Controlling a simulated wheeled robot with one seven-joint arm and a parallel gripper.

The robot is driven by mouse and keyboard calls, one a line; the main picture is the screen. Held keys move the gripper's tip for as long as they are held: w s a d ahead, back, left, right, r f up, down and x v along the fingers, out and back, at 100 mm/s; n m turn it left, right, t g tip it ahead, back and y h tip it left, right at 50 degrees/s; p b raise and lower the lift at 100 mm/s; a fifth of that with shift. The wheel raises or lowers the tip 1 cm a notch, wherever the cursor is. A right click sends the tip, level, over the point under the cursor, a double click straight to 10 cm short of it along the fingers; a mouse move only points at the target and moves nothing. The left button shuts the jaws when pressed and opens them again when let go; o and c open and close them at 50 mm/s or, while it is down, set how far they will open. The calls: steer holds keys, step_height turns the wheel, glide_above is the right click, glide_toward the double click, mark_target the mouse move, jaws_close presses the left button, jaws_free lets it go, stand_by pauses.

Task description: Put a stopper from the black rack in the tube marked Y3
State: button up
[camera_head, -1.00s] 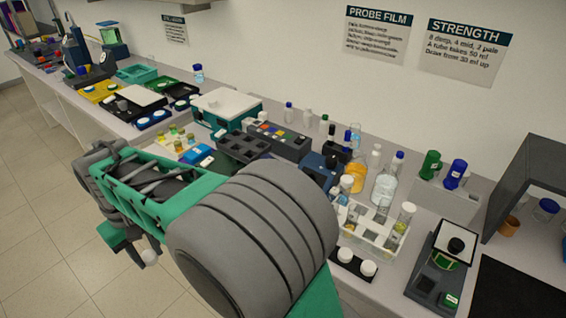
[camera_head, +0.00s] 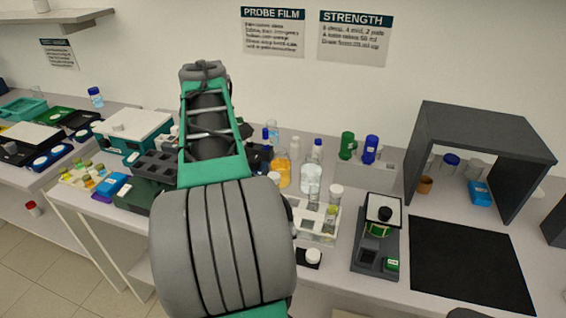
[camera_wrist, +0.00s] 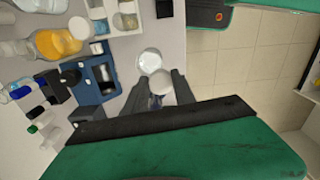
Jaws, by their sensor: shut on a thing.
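My gripper (camera_wrist: 157,88) is shut on a white stopper (camera_wrist: 162,83) in the wrist view. Another pale round shape shows just past the stopper; I cannot tell whether it is part of it. In the head view my arm hides the gripper. The black rack (camera_head: 300,261) lies near the bench's front edge with one white stopper (camera_head: 313,255) showing; my arm may hide more of it. A white tube rack (camera_head: 322,238) stands behind it, holding several tubes, some white-capped. No Y3 mark can be read.
An orange flask (camera_head: 282,170) and a clear bottle (camera_head: 311,178) stand behind the tube rack. A dark scale-like device (camera_head: 374,245) stands to its right. A blue block (camera_wrist: 84,113) is left of my gripper in the wrist view. A black mat (camera_head: 465,262) lies clear at right.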

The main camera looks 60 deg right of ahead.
steer(key=s+d+b, duration=0.1)
steer(key=s+d, duration=0.3)
steer(key=s, duration=0.2)
steer(key=s+d+r+n+b, duration=0.1)
steer(key=s+d+b, duration=0.1)
steer(key=s, duration=0.5)
steer(key=shift+s+d+r+n, duration=0.25)
steer(key=shift+s+d+n, duration=0.05)
steer(key=shift+d, duration=0.6)
step_height(320, 180, down, 6)
steer(key=b, duration=0.6)
steer(key=shift+s+b, duration=0.15)
steer(key=shift+b, duration=0.15)
steer(key=shift+f+b, duration=0.3)
